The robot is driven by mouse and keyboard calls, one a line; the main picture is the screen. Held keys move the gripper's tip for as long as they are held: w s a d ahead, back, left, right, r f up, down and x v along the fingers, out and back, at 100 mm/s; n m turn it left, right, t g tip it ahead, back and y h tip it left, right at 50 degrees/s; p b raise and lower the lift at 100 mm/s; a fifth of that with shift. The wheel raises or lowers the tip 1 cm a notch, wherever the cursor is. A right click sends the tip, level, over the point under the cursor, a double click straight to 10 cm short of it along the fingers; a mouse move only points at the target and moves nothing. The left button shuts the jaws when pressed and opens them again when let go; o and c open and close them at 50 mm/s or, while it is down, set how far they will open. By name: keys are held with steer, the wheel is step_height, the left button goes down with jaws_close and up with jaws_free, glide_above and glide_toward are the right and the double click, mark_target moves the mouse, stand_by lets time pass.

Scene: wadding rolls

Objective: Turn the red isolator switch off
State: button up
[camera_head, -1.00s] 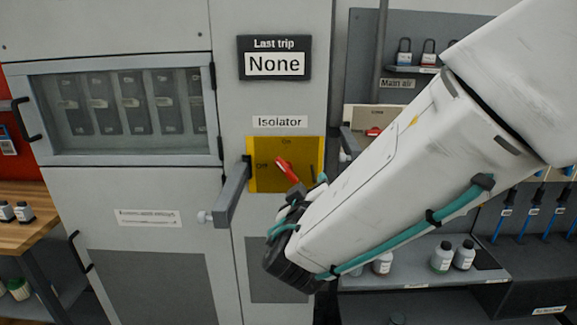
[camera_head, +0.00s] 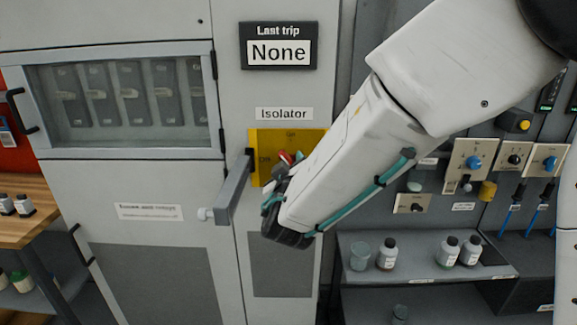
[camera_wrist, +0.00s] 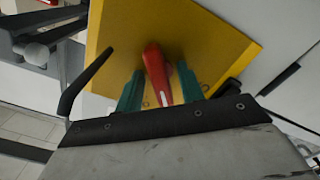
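The red isolator switch handle (camera_head: 284,158) sits on a yellow plate (camera_head: 258,142) under the "Isolator" label, mostly hidden by my gripper in the head view. "On" is printed at the plate's top and "Off" at its left. In the wrist view the red handle (camera_wrist: 156,72) stands between the teal fingers of my gripper (camera_wrist: 160,90), against the yellow plate (camera_wrist: 205,40). The fingers are apart, one on each side of the handle, with narrow gaps showing. My gripper (camera_head: 282,172) is at the plate in the head view.
A grey lever arm (camera_head: 233,187) with a pale knob projects from the cabinet just left of the plate; it also shows in the wrist view (camera_wrist: 45,45). A "Last trip None" sign (camera_head: 278,46) is above. A shelf with bottles (camera_head: 387,255) is at right.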

steer(key=shift+a, duration=0.1)
jaws_close()
steer(key=shift+n, duration=0.3)
steer(key=n, duration=0.9)
steer(key=shift+f+n, duration=0.1)
steer(key=shift+n, duration=0.3)
stand_by(0.3)
jaws_free()
